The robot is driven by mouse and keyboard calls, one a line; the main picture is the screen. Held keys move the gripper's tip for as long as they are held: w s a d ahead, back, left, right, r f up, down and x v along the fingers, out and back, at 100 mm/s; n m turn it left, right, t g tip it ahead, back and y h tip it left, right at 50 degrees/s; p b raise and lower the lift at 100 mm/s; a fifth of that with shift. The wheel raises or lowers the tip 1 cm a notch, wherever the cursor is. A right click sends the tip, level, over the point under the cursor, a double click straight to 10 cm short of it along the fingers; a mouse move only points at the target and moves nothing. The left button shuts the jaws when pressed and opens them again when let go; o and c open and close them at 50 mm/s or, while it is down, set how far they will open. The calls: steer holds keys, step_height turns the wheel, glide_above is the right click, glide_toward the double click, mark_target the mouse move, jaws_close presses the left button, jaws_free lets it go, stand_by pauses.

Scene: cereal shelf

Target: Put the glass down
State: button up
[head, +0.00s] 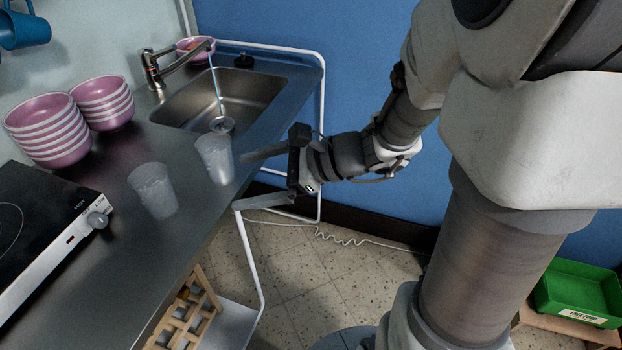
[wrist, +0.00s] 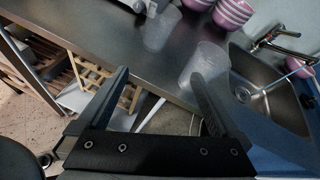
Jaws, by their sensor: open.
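Two clear, frosted-looking glasses stand upright on the dark counter (head: 185,225). One glass (head: 215,160) is near the counter's front edge beside the sink; the other glass (head: 153,190) is further left. My gripper (head: 238,181) is open and empty, just off the counter's front edge, its fingers pointing toward the counter. In the wrist view, the nearer glass (wrist: 206,60) shows beyond the right fingertip, which overlaps its lower part. The other glass (wrist: 161,28) is further off, ahead of the gap between the fingers (wrist: 160,77). Contact with the nearer glass cannot be told.
The sink (head: 235,100) with a tap (head: 175,62) lies behind the nearer glass. Stacked pink bowls (head: 50,130) stand at the back, and a hotplate (head: 40,235) at the left. A wooden rack (head: 190,310) is below the counter. Bare counter lies around the glasses.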

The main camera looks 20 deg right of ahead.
steer(key=s+d+r+n+g+h, duration=0.1)
steer(key=s+d+n+g+h, duration=0.1)
steer(key=s+n+h, duration=0.35)
steer(key=s+d+r+n+g+h, duration=0.1)
steer(key=s+d+n+h, duration=0.15)
steer(key=s+n, duration=0.6)
steer(key=d+r+n+t+h+p, duration=0.1)
steer(key=d+r+n+h+p, duration=0.1)
steer(key=r+p, duration=0.3)
steer(key=w+d+r+n+t+h+p, duration=0.1)
steer(key=r+n+p, duration=0.3)
steer(key=r, duration=0.5)
steer(key=shift+w+d+r+t+h+p, duration=0.3)
steer(key=shift+d+r+h+p, duration=0.1)
steer(key=shift+d+p, duration=0.5)
